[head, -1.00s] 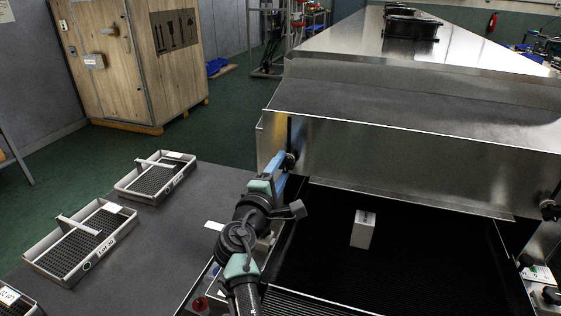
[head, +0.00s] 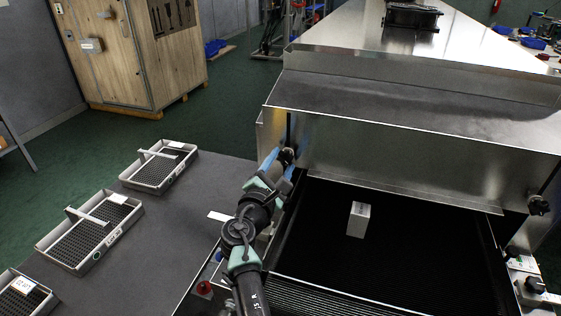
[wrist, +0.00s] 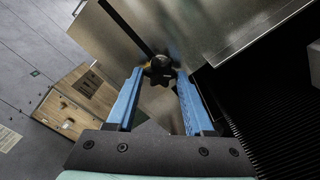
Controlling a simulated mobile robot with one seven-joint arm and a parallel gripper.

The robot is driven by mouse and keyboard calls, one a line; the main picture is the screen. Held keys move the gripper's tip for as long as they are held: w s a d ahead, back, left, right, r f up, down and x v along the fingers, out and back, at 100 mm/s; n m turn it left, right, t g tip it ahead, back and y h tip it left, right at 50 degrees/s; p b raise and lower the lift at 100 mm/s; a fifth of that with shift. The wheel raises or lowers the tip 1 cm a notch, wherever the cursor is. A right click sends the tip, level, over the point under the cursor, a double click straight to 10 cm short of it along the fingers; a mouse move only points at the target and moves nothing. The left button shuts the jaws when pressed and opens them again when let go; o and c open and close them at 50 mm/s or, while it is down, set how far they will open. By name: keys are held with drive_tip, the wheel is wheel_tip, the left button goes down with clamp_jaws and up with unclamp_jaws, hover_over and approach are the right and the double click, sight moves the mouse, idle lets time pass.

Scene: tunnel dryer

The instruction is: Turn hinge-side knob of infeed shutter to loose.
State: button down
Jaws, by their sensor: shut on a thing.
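The infeed shutter (head: 400,160) is a bare metal plate across the mouth of the dryer. A dark lobed knob (head: 287,155) sits at its left end, by a dark vertical slot. The same knob shows in the wrist view (wrist: 159,70). My gripper (head: 281,161) has its blue fingers on either side of this knob and is shut on it. In the wrist view my gripper (wrist: 160,78) has the knob between its fingertips. A second dark knob (head: 539,205) is at the shutter's right end, clear of my gripper. I cannot read any loose or tight mark.
A small pale block (head: 358,220) stands on the black conveyor belt (head: 400,255) below the shutter. Mesh trays (head: 90,232) with handles lie on the grey table at left. A red button (head: 204,287) is near my arm. A wooden crate (head: 125,50) stands at the back left.

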idle(0.4)
drive_tip(key=shift+c, duration=1.5)
unclamp_jaws()
drive_tip(key=p+v, duration=0.2)
drive_tip(key=v, duration=1.1)
